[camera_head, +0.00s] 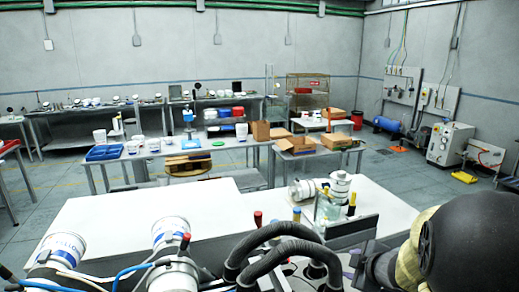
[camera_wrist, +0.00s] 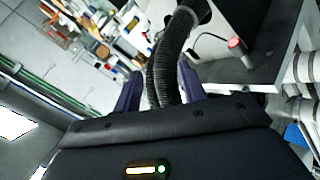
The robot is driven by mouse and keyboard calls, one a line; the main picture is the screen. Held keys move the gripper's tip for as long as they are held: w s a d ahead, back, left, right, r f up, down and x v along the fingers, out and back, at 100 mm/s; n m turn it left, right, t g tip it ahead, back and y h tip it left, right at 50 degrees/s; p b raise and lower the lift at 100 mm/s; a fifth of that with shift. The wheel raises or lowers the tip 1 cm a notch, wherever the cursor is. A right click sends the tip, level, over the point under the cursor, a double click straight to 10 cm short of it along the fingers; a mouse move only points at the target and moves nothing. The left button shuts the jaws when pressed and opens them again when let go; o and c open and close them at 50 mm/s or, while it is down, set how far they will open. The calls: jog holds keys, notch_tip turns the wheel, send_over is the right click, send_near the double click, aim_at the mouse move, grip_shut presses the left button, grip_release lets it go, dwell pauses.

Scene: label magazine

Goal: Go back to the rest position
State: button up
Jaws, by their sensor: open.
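In the wrist view my gripper (camera_wrist: 158,74) shows as two dark purple fingers, spread apart, with nothing held between them. A black ribbed hose (camera_wrist: 165,60) runs through the view in front of and between the fingers; whether it touches them I cannot tell. In the camera_head view I cannot make out my gripper's fingers. A large dark rounded shape fills the lower right corner there and hides part of the scene.
A white worktable (camera_head: 125,212) lies ahead, mostly bare. White cylindrical units (camera_head: 170,232) and black hoses (camera_head: 285,232) crowd the front edge. A clear container (camera_head: 327,208) stands at the right part of the table. A farther bench holds a blue tray (camera_head: 104,153); cardboard boxes (camera_head: 262,131) stand beyond.

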jog(key=s+a+f+m+g+h+b, duration=0.1)
jog(key=s+a+f+m+g, duration=0.2)
jog(key=s+m, duration=0.4)
jog(key=s+a+f+m+g+h+b, duration=0.1)
jog(key=s+a+f+m+g, duration=0.3)
jog(key=s, duration=0.5)
notch_tip(320, 180, down, 3)
jog(key=a+m, duration=0.1)
jog(key=m, duration=0.2)
jog(key=shift+a+r, duration=0.15)
jog(key=shift+a, duration=0.15)
jog(key=shift+c, duration=0.5)
